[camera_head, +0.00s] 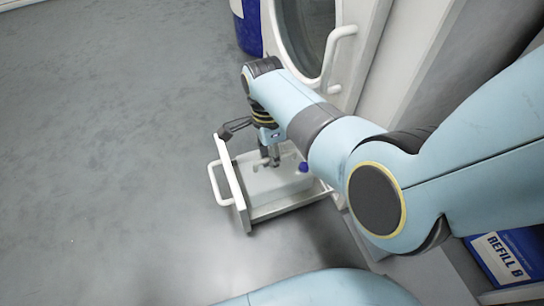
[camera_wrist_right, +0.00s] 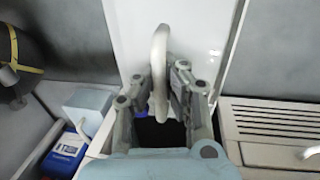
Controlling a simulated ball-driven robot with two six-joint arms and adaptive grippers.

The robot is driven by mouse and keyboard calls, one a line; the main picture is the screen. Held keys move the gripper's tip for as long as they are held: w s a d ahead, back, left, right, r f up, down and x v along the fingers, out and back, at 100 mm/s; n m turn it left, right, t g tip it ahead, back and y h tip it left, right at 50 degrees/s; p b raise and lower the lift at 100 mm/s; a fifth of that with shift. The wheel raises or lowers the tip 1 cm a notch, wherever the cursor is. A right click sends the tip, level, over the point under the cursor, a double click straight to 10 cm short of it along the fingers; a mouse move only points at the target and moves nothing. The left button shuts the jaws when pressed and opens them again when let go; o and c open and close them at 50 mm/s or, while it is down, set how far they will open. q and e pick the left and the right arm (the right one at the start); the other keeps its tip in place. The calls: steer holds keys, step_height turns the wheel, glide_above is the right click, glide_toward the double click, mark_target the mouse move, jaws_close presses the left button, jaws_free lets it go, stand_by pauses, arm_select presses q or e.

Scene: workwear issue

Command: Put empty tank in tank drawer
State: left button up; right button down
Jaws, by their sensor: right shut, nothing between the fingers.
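A pale translucent tank (camera_head: 283,184) with a blue cap (camera_head: 303,167) lies inside the pulled-out white drawer (camera_head: 232,175). My right gripper (camera_head: 270,160) is over the tank at the drawer's inner side, pointing down. Its fingers are shut with nothing between them. Whether the fingertips touch the tank cannot be told. In the right wrist view the gripper's fingers (camera_wrist_right: 160,92) show in front of a white curved handle (camera_wrist_right: 159,50); its distance is unclear. My left gripper is out of view.
A white-framed round door (camera_head: 318,40) with a white handle (camera_head: 341,48) stands behind my right arm. A blue drum (camera_head: 248,28) is at the top. A blue "REFILL B" box (camera_head: 505,258) is at the lower right. The grey floor at left is clear.

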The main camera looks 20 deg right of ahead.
steer(key=c, duration=2)
jaws_free()
steer(key=shift+f, duration=0.3)
steer(key=o, duration=0.6)
